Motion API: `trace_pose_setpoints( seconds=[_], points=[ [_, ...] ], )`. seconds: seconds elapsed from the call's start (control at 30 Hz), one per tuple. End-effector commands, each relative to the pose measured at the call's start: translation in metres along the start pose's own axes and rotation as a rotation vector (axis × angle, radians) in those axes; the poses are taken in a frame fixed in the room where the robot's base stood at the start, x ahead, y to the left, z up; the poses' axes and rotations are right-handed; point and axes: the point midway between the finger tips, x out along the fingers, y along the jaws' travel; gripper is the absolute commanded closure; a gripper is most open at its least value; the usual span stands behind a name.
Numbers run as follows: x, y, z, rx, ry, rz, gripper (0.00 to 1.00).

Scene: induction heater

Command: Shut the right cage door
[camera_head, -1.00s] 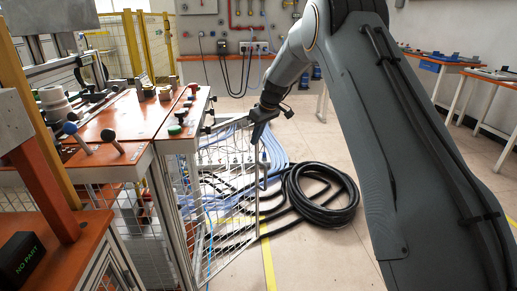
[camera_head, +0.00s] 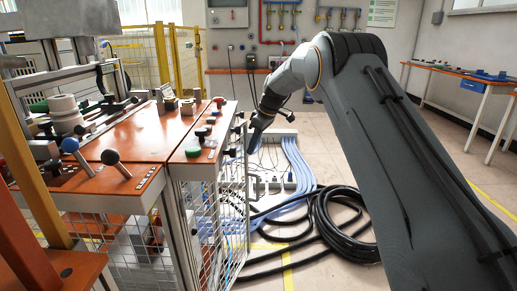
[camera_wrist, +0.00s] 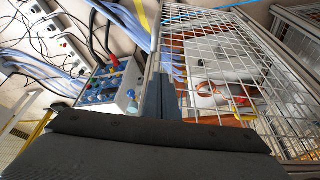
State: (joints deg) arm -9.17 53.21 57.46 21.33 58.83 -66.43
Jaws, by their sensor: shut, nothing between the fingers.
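The right cage door is a white wire-mesh panel (camera_head: 232,218) in a pale metal frame. It hangs below the orange worktop (camera_head: 190,148) of the machine and angles out a little from its side. My gripper (camera_head: 251,150) is shut and empty, pointing down at the door's upper outer corner. In the wrist view the shut fingers (camera_wrist: 160,97) lie beside the edge bar of the mesh door (camera_wrist: 225,50). They look close to or touching the bar; contact is unclear. The latch side of the cage is hidden.
Black hose coils (camera_head: 345,225) and blue cables (camera_head: 298,170) lie on the floor right of the door. A black knob (camera_head: 227,156) sticks out near the worktop's right edge. Benches (camera_head: 470,80) stand at the right wall.

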Motion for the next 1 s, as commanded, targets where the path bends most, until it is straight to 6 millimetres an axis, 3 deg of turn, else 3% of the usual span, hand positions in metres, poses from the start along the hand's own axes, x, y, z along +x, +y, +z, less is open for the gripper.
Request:
trace_pose_setpoints(
  seconds=[0.47, 0.73, 1.0],
  points=[
    [0.001, -0.004, -0.004, -0.008, 0.000, -0.004, 1.00],
    [-0.012, -0.002, 0.025, -0.010, 0.000, -0.006, 1.00],
    [-0.069, 0.000, 0.027, -0.013, 0.001, -0.003, 1.00]
  ],
)
